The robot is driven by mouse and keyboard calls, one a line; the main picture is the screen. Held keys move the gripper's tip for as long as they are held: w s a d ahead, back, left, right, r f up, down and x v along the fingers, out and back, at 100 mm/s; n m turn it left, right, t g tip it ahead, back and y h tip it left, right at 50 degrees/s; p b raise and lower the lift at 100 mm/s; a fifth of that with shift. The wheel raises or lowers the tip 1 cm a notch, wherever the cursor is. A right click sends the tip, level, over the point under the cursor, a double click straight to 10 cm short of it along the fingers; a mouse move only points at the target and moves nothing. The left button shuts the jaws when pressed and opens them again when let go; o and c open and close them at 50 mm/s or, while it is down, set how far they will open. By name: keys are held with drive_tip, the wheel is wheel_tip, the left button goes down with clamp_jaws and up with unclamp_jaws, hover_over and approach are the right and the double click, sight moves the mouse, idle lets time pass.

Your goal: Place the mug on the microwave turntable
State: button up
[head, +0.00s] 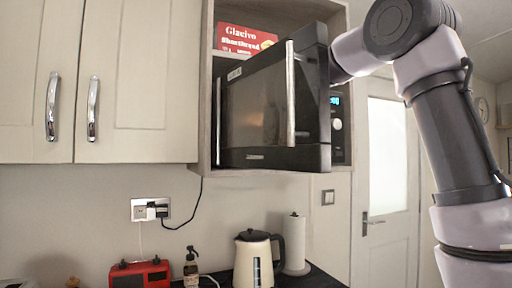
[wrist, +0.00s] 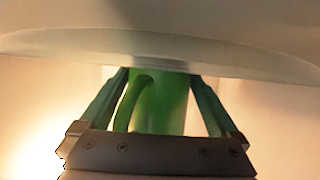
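A green mug (wrist: 165,105) shows in the wrist view, between the two fingers of my gripper (wrist: 158,74). Its curved handle faces the camera, left of the middle. The fingertips appear to press on both sides of the mug. The pale, translucent glass turntable (wrist: 60,42) crosses the top of the wrist view, and its rim meets the far end of the mug. I cannot tell whether the mug rests on it. In the head view the microwave (head: 338,135) is in the wall cabinet; its door hides my gripper, the mug and the turntable.
The dark microwave door (head: 258,105) stands open, its long handle (head: 290,95) facing the room. A red shortbread box (head: 245,38) sits above the microwave. Below are a kettle (head: 253,262), a paper roll (head: 295,245), a soap bottle (head: 191,270) and a red radio (head: 140,275).

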drive_tip(key=shift+r, duration=0.1)
drive_tip(key=v, duration=1.2)
drive_tip(key=s+d+f+m+g+h, duration=0.1)
drive_tip(key=s+d+f+m, duration=0.15)
drive_tip(key=s+d, duration=0.35)
drive_tip(key=s+d+f+m+g+h, duration=0.1)
drive_tip(key=s+d+f+m+h, duration=0.2)
drive_tip(key=d, duration=0.5)
drive_tip(key=s+d+f+m+g, duration=0.1)
drive_tip(key=s+d+f+g, duration=0.1)
drive_tip(key=s+f, duration=0.4)
drive_tip(key=s+d+f+m+g+y, duration=0.1)
drive_tip(key=s+f, duration=0.5)
drive_tip(key=s, duration=0.7)
drive_tip(key=shift+d+f+m+g+y, duration=0.25)
drive_tip(key=shift+d+m+g, duration=0.2)
drive_tip(key=shift+d, duration=0.75)
drive_tip(key=shift+r, duration=0.1)
